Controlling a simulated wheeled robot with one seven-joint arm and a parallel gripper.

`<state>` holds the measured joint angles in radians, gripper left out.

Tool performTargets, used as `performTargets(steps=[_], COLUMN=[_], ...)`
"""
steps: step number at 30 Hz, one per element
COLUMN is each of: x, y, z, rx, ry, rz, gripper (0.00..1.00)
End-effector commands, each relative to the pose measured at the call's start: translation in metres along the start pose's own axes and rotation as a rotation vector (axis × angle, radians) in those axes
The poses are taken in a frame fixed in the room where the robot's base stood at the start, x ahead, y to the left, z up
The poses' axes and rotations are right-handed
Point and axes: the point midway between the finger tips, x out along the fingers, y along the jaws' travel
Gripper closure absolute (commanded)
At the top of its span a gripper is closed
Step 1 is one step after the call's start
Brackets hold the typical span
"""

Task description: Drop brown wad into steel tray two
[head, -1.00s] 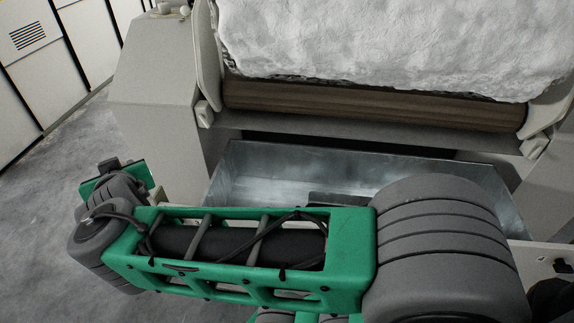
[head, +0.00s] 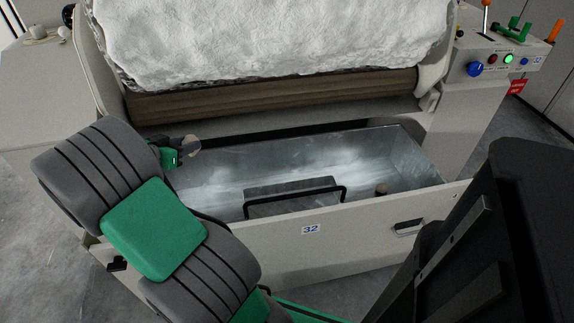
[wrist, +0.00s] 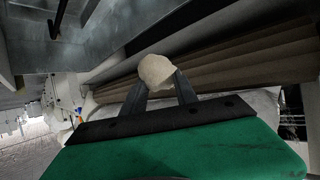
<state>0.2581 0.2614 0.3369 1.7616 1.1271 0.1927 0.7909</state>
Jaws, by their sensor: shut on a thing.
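My gripper (head: 182,148) is shut on a tan-brown wad (head: 193,146), a small rounded lump. In the wrist view the wad (wrist: 156,70) sits between the two dark fingertips (wrist: 160,85). In the head view the gripper is at the left back corner of an open steel tray (head: 405,148), beside the brown roller. I cannot tell its exact height over the rim. The tray is a deep, shiny metal drawer with a pale front labelled "32". A small brown, stubby thing (head: 381,190) shows at its right front. My arm hides the tray's left front part.
A metal piece with a black handle (head: 296,196) stands at the tray's front inside. A white fibre sheet (head: 270,40) and a brown roller (head: 280,95) lie behind and above the tray. A control box (head: 500,60) with levers stands at right.

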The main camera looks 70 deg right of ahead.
Motion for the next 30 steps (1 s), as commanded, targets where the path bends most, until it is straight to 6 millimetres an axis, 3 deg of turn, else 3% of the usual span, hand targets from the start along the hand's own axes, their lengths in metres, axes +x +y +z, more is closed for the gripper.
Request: performTargets(steps=[1, 6, 15, 18, 22, 25, 30], x=[0.021, 0.084, 0.167, 0.184, 0.196, 0.2, 0.204], y=[0.015, 0.071, 0.193, 0.232, 0.268, 0.281, 0.283], z=[-0.001, 0.002, 0.022, 0.032, 0.043, 0.048, 0.058], rx=[0.025, 0.129, 0.301, 0.352, 0.396, 0.414, 0.417], ry=[-0.002, -0.001, -0.002, -0.002, -0.002, -0.001, -0.002], rz=[0.067, 0.278, 0.634, 0.737, 0.826, 0.858, 0.865], gripper=[1.0, 1.0, 1.0, 1.0, 1.0, 1.0, 1.0])
